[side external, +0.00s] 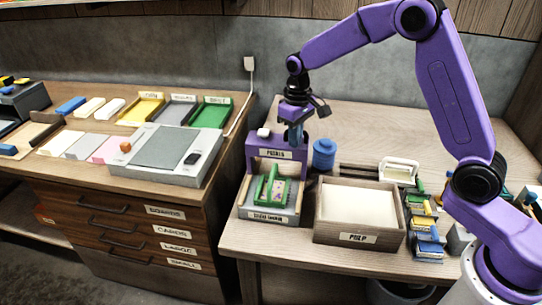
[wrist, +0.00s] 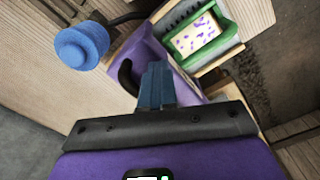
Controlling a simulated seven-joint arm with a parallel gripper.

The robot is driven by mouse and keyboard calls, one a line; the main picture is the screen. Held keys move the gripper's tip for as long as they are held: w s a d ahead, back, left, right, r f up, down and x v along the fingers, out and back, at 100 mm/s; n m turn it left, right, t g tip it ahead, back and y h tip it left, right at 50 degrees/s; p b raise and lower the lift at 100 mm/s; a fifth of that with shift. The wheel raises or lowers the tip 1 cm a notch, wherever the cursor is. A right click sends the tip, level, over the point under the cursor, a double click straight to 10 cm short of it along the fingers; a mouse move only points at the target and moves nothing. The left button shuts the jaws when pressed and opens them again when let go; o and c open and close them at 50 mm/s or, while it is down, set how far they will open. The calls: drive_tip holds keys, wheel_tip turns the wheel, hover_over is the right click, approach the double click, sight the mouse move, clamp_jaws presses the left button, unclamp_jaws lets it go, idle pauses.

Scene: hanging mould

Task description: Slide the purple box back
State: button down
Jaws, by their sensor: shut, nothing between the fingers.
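The purple box (side external: 262,147), with a white label on its front, stands at the back of the small grey station on the right-hand table. In the wrist view the purple box (wrist: 150,48) lies just beyond my fingertips, partly hidden by them. My gripper (side external: 296,140) points down at the right end of the box, and its blue fingers are together and empty. They also show in the wrist view (wrist: 156,70), close against the box; I cannot tell whether they touch it. A green mould (side external: 270,188) with a purple-speckled sheet (wrist: 195,34) sits in front of the box.
A blue cylinder (side external: 323,153) stands to the right of the box. The wooden pulp tray (side external: 330,226) is at front right, with small coloured blocks (side external: 424,240) beyond it. A black curved piece (wrist: 126,76) is beside my fingers. Bare tabletop lies behind the station.

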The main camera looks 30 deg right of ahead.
drive_tip(key=w+d, duration=0.4)
drive_tip(key=shift+w+d, duration=0.2)
drive_tip(key=shift+d, duration=0.05)
idle(0.5)
drive_tip(key=shift+s+a+r, duration=0.1)
drive_tip(key=shift+r, duration=0.1)
drive_tip(key=shift+s+a+r, duration=0.2)
drive_tip(key=shift+r, duration=0.1)
wheel_tip(320, 180, up, 8)
idle(1.1)
